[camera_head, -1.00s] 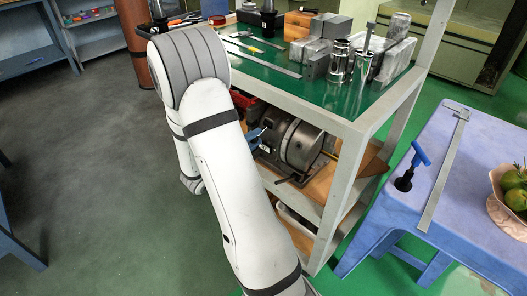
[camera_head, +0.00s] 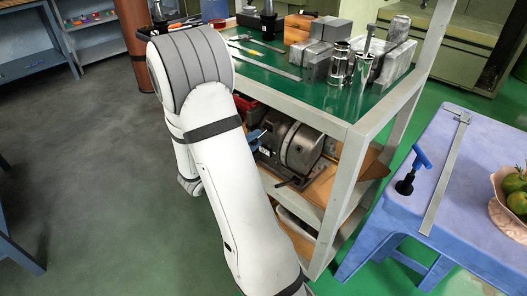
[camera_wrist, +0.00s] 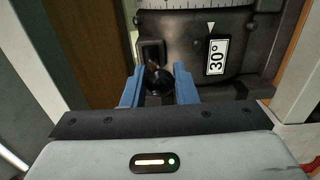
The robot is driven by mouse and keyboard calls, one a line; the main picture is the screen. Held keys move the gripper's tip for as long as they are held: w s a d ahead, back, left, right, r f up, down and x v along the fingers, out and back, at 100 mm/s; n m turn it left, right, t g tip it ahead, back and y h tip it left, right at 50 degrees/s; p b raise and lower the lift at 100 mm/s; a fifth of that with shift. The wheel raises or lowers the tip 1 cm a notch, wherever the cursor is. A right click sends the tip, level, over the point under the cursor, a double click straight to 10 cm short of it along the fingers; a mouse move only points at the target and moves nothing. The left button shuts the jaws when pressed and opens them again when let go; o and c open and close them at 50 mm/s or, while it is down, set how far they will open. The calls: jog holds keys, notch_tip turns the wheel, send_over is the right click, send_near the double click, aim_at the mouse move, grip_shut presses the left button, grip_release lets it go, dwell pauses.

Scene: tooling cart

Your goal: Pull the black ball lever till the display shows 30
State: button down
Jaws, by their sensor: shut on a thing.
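The black ball lever (camera_wrist: 158,80) shows in the wrist view between the two blue fingers of my gripper (camera_wrist: 158,91), which is shut on the ball. The display (camera_wrist: 216,56) is a small white label on the dark machine housing, right of the ball, and reads 30° turned on its side. A white pointer mark sits above it, under a graduated scale (camera_wrist: 195,4). In the head view the round grey machine (camera_head: 300,146) is on the cart's lower shelf. My blue fingers (camera_head: 258,138) reach its left side, partly hidden by my arm.
The cart's green top (camera_head: 309,93) holds metal blocks, cylinders and tools. Its grey corner post (camera_head: 343,200) stands right of the machine. A blue table (camera_head: 470,190) with a T-handle tool, a caliper and a fruit bowl is at right. Open floor lies left.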

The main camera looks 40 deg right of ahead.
jog(key=shift+r, duration=1.15)
jog(key=shift+w+d+r+p, duration=0.15)
jog(key=shift+r+p, duration=0.25)
jog(key=shift+r, duration=0.4)
jog(key=shift+f+b, duration=0.15)
jog(key=shift+b, duration=0.4)
